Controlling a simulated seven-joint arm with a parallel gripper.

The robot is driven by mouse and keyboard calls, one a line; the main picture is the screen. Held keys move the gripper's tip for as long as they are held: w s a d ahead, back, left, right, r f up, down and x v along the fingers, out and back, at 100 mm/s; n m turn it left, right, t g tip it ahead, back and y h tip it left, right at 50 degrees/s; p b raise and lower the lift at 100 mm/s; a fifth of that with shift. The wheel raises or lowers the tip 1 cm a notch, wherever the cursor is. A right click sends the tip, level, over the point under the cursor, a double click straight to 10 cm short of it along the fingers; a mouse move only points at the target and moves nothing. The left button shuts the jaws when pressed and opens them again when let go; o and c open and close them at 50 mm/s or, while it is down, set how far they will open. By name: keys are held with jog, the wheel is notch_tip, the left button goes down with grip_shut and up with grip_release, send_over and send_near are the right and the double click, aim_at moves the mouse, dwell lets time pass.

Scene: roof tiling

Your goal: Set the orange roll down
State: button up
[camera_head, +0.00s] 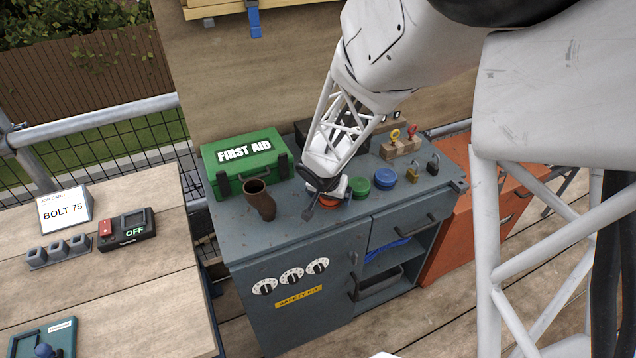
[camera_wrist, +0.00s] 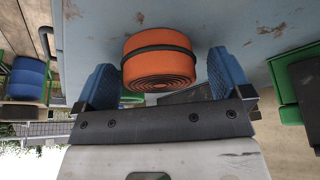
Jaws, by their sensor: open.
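The orange roll (camera_head: 330,203), with a dark band around it, stands on the blue-grey cabinet top (camera_head: 300,226). In the wrist view the orange roll (camera_wrist: 160,58) sits between the two blue fingers of my gripper (camera_wrist: 162,72). The fingers are open, with a narrow gap showing on each side of the roll. In the head view my gripper (camera_head: 327,190) is low over the cabinet top, at the roll, and partly covers it.
A brown cup-like pot (camera_head: 259,199) and a green first aid box (camera_head: 245,158) are to the left. The front left of the cabinet top is clear.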

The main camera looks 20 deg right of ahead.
dwell(0.5)
jog(key=c, duration=1.1)
jog(key=shift+r, duration=0.1)
jog(key=shift+r, duration=0.75)
notch_tip(320, 180, up, 2)
jog(key=shift+r, duration=0.1)
jog(key=s+a, duration=0.1)
jog(key=s, duration=0.4)
jog(key=s+a, duration=0.1)
jog(key=s, duration=0.4)
jog(key=s+a+r, duration=0.1)
jog(key=s, duration=0.4)
jog(key=shift+s+a, duration=0.25)
jog(key=shift+a, duration=0.15)
